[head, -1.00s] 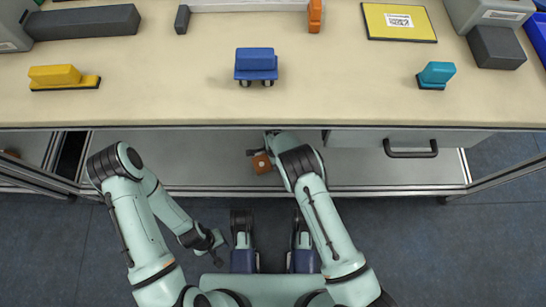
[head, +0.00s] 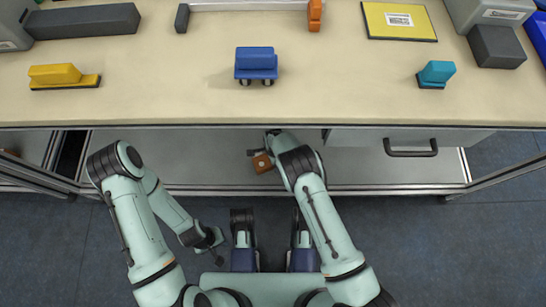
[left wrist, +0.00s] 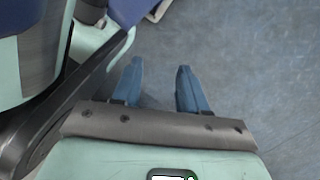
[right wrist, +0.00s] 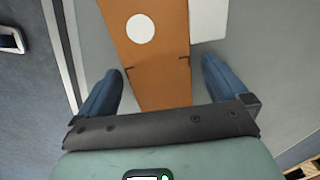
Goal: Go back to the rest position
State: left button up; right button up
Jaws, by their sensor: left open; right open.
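My left gripper (head: 210,243) is low over the dark floor, in front of the bench and beside my own base. In the left wrist view its two blue fingers (left wrist: 160,75) are apart with nothing between them. My right gripper (head: 256,153) is at the bench's front edge, largely hidden by its own arm. In the right wrist view its blue fingers (right wrist: 161,70) are spread. A brown box with a white round mark (right wrist: 155,55) shows beyond and between them. The same brown box (head: 262,164) shows small beside the gripper in the head view.
The beige bench top (head: 340,95) holds a yellow block (head: 62,76), a blue block (head: 256,63), a teal block (head: 435,73) and a yellow panel with a label (head: 398,22). A grey drawer with a dark handle (head: 410,148) is under the bench's right side. Open floor lies right of my arms.

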pick_arm(q)
jog(key=shift+t, duration=0.9)
jog(key=w+r, duration=0.1)
jog(key=w+p, duration=0.1)
jog(key=w, duration=0.1)
jog(key=w+r+p, duration=0.1)
jog(key=w, duration=0.1)
jog(key=shift+d+r, duration=0.35)
pick_arm(e)
jog(key=r, duration=0.7)
jog(key=shift+s+r, duration=0.1)
jog(key=shift+s, duration=0.1)
